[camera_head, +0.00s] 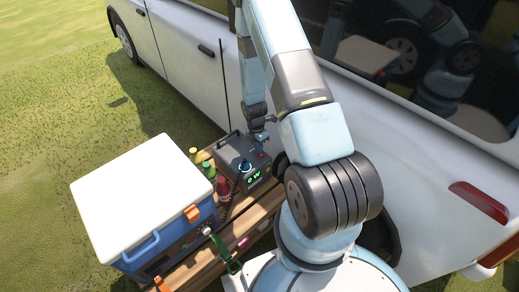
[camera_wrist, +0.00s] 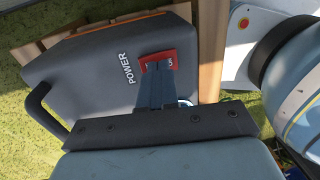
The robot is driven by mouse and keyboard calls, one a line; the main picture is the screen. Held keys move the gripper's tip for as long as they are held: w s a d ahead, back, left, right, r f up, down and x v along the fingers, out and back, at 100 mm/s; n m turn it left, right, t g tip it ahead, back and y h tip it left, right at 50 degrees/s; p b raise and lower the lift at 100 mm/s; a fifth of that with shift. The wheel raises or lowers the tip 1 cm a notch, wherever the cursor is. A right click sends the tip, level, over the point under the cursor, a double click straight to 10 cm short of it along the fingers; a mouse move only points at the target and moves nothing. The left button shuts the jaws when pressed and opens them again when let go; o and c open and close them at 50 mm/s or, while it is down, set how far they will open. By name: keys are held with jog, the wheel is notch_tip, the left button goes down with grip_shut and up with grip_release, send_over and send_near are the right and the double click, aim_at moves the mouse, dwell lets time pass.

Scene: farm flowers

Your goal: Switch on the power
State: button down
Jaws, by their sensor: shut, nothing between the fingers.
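A dark grey power box (camera_head: 234,150) with a carry handle stands on a wooden bench. Its small green display (camera_head: 253,178) appears to read 0 W. In the wrist view the box (camera_wrist: 85,65) fills the left and middle, with the word POWER printed beside a red rocker switch (camera_wrist: 160,57). My gripper (camera_wrist: 156,70) is shut and empty. Its fingertips overlap the switch and hide part of it; I cannot tell whether they touch it. In the head view my gripper (camera_head: 260,136) is above the box's top, near its back right.
A cooler with a white lid (camera_head: 140,195) stands left of the box on the bench (camera_head: 190,270). Several small bottles (camera_head: 209,170) stand between them. A white car (camera_head: 190,55) is close behind and to the right. Grass (camera_head: 50,100) lies open at left.

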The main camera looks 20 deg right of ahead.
aim_at(261, 155)
notch_tip(261, 155, up, 14)
jog(key=s, duration=0.1)
jog(key=shift+s+d, duration=0.25)
jog(key=shift+s, duration=0.05)
dwell(0.6)
dwell(0.4)
